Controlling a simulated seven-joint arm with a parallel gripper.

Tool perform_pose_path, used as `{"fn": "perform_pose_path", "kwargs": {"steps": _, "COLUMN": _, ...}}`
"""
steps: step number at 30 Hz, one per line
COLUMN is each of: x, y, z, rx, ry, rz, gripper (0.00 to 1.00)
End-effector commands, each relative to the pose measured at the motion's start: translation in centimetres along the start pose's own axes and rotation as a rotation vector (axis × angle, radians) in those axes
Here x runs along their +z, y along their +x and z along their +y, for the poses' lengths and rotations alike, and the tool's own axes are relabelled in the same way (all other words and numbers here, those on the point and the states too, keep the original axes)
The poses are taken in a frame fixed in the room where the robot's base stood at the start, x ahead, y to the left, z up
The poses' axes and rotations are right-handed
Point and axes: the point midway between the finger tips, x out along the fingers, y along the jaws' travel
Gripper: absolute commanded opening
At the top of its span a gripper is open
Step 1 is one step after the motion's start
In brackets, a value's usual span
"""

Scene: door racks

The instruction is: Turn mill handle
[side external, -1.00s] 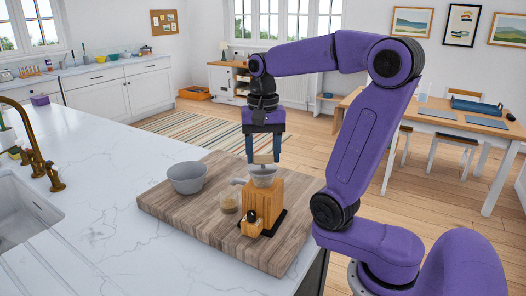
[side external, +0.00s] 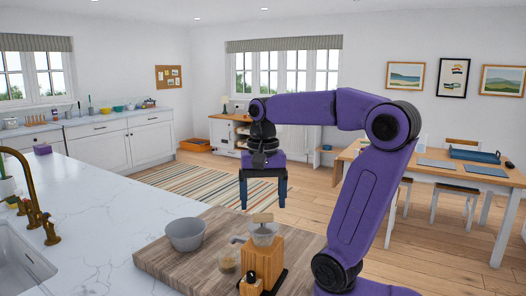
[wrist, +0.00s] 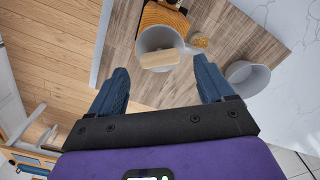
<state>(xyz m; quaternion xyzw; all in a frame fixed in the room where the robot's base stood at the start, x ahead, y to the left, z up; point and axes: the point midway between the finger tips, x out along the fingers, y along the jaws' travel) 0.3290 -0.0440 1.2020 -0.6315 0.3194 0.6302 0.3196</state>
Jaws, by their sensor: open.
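The mill (side external: 262,262) is a wooden block body with a grey bowl-shaped hopper (side external: 264,238) on top. It stands on a wooden board (side external: 185,262). A pale wooden handle (side external: 263,218) sticks up above the hopper; in the wrist view the handle (wrist: 159,59) lies across the hopper opening. My gripper (side external: 264,208) is open and empty, pointing down above the handle and apart from it. In the wrist view my gripper's two blue fingers (wrist: 160,82) are spread wide, with the handle beyond their tips.
A grey bowl (side external: 186,235) stands on the board left of the mill. A small glass with brownish contents (side external: 228,262) stands beside the mill. White marble counter (side external: 100,240) with a brass tap (side external: 33,200) lies to the left. The air around the gripper is clear.

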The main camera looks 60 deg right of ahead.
Motion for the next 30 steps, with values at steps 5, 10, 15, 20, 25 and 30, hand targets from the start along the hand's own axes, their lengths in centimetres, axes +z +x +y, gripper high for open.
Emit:
{"fn": "perform_pose_path", "kwargs": {"steps": 5, "x": -0.1, "y": -3.3, "z": -0.1, "rx": -0.003, "ry": 0.000, "rz": 0.003, "gripper": 0.81}}
{"fn": "perform_pose_path", "kwargs": {"steps": 10, "x": -0.1, "y": -6.1, "z": -0.1, "rx": -0.002, "ry": 0.000, "rz": 0.003, "gripper": 0.81}}
{"fn": "perform_pose_path", "kwargs": {"steps": 15, "x": -0.1, "y": -8.7, "z": -0.1, "rx": -0.002, "ry": 0.000, "rz": 0.003, "gripper": 0.81}}
{"fn": "perform_pose_path", "kwargs": {"steps": 20, "x": -0.1, "y": -10.9, "z": -0.1, "rx": -0.002, "ry": 0.000, "rz": 0.002, "gripper": 0.81}}
{"fn": "perform_pose_path", "kwargs": {"steps": 25, "x": -0.1, "y": -12.7, "z": -0.1, "rx": -0.001, "ry": 0.000, "rz": 0.002, "gripper": 0.81}}
{"fn": "perform_pose_path", "kwargs": {"steps": 30, "x": 0.0, "y": -13.8, "z": 0.0, "rx": 0.000, "ry": 0.000, "rz": 0.000, "gripper": 0.81}}
